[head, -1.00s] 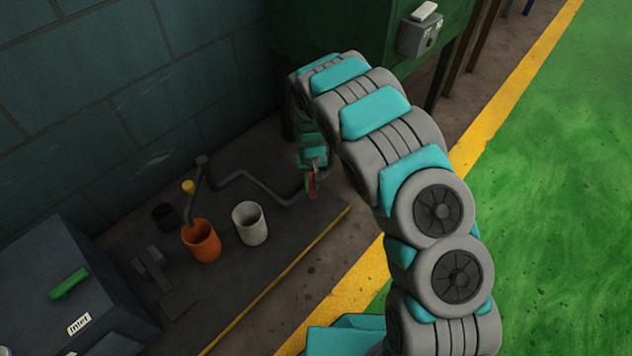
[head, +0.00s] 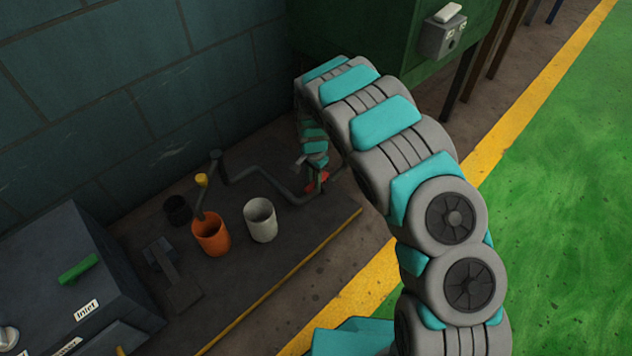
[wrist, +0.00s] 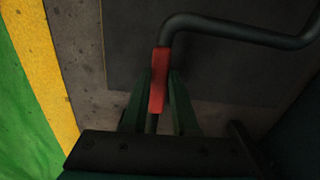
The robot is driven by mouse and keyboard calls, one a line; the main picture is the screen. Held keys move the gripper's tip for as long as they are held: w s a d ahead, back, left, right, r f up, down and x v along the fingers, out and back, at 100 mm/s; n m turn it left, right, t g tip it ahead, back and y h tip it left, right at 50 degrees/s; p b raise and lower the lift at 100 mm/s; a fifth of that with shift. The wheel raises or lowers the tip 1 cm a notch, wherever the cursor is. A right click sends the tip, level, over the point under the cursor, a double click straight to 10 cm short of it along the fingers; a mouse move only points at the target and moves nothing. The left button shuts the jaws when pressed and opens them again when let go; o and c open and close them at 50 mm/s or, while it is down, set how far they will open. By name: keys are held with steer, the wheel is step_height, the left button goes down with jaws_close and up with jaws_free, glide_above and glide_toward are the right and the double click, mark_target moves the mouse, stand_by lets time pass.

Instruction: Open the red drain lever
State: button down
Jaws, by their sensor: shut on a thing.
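The red drain lever (wrist: 158,82) sits at the end of a dark bent pipe (wrist: 235,28) in the wrist view. My gripper (wrist: 159,76) has a dark green finger on each side of the red grip and is shut on it. In the head view the red lever (head: 318,184) shows as a small slanted patch beside the pipe's right end, partly covered by my gripper (head: 314,171). The pipe (head: 262,183) runs left from there to an upright bend near the wall.
An orange cup (head: 211,236) and a white cup (head: 261,221) stand on a dark mat with a yellow edge. A yellow knob (head: 201,180) rises behind the orange cup. A grey box labelled Inlet (head: 60,235) is at left. Green floor (head: 560,230) at right is clear.

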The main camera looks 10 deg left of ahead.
mark_target(313, 182)
steer(key=shift+w+a+m, duration=0.1)
steer(key=shift+a+m, duration=0.05)
steer(key=shift+m, duration=0.25)
steer(key=c, duration=0.7)
jaws_free()
steer(key=shift+r+p, duration=0.3)
steer(key=shift+r, duration=3.6)
